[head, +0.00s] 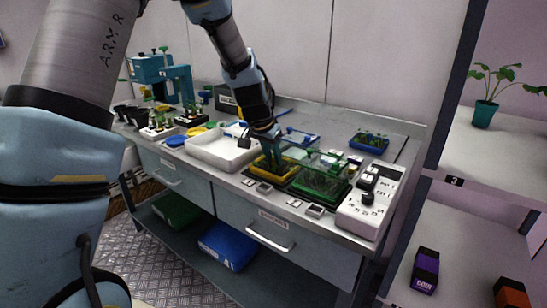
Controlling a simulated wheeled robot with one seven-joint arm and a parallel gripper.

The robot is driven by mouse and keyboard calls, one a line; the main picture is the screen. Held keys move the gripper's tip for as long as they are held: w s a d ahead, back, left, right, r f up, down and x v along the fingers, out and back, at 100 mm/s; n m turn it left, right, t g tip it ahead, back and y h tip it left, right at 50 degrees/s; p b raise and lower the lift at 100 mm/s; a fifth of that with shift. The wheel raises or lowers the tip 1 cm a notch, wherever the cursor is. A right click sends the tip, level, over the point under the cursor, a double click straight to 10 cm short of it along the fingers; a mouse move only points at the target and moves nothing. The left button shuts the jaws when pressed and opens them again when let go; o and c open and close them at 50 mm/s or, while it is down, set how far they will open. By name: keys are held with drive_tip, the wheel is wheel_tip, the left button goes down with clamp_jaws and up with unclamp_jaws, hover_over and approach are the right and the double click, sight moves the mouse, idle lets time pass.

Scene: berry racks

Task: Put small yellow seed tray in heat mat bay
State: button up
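The small yellow seed tray (262,173) is near the front of the bench, with its front rim showing below my gripper. My gripper (272,148) reaches down from above to the tray. The fingertips overlap the tray and its plants, so I cannot tell whether they are shut on it. A dark mat area (281,182) shows under and beside the yellow tray. I cannot tell whether the tray rests on it or is held just above it. A green tray under a clear cover (320,183) stands immediately to the right.
A white basin (215,158) stands left of the yellow tray. A white control box (367,207) is at the right front. A blue seed tray (369,143) sits at the back right. Small devices (315,211) line the front edge. Potted seedlings crowd the left end.

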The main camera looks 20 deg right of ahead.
drive_tip(key=shift+o, duration=1.4)
drive_tip(key=shift+r, duration=0.25)
drive_tip(key=b+v, duration=0.1)
drive_tip(key=v, duration=1)
drive_tip(key=shift+a+r+b, duration=0.25)
drive_tip(key=shift+r+b, duration=0.1)
drive_tip(key=a+f+n+y, duration=0.1)
drive_tip(key=a+f+n, duration=0.1)
drive_tip(key=a, duration=0.6)
drive_tip(key=a+f+n+y, duration=0.1)
drive_tip(key=a+f+n, duration=0.2)
drive_tip(key=a, duration=0.5)
drive_tip(key=s+a+f+n, duration=0.2)
drive_tip(key=s+a+n, duration=0.1)
drive_tip(key=a, duration=0.5)
drive_tip(key=s+a+f+n+y, duration=0.1)
drive_tip(key=s+a+f+n, duration=0.2)
drive_tip(key=s+a, duration=0.3)
drive_tip(key=a, duration=0.2)
drive_tip(key=shift+a+g+y, duration=0.3)
drive_tip(key=shift+o, duration=0.3)
